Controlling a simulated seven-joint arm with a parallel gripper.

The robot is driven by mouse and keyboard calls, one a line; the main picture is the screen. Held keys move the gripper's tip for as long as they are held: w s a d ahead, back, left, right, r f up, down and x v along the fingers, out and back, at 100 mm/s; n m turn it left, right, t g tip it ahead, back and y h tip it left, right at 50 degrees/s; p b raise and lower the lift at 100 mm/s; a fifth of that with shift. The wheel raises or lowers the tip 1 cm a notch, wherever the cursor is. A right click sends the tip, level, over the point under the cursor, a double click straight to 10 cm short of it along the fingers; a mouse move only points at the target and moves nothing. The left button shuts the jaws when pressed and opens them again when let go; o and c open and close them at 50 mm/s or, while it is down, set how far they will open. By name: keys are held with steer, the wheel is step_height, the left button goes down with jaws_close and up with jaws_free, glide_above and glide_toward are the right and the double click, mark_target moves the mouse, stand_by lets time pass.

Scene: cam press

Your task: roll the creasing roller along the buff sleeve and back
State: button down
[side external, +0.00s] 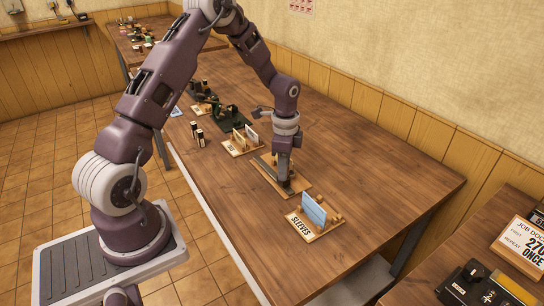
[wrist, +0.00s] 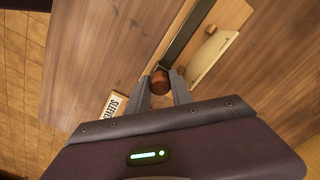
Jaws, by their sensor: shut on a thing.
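My gripper (side external: 285,184) is low over a wooden board (side external: 265,184) on the bench. In the wrist view its two fingers (wrist: 166,92) are closed around a reddish-brown round piece, which looks like the creasing roller's handle (wrist: 160,80). The rest of the roller is hidden. A dark straight bar (wrist: 185,35) runs along the board away from the fingers. A pale buff sleeve (wrist: 212,56) lies flat beside the bar, to its right in the wrist view. I cannot tell whether the roller touches the sleeve.
A rack labelled SLEEVES (side external: 315,233) holds a blue sleeve (side external: 313,207) near my gripper, toward the bench's near end. Another small rack (side external: 240,150) with cards, two dark upright pieces (side external: 197,133) and a dark green device (side external: 231,117) stand farther back. The right side of the bench is clear.

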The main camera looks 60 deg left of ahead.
steer(key=shift+d, duration=1.55)
steer(key=c, duration=1.2)
jaws_free()
steer(key=shift+d, duration=0.1)
steer(key=shift+o, duration=0.4)
steer(key=shift+r, duration=0.15)
step_height(320, 180, up, 7)
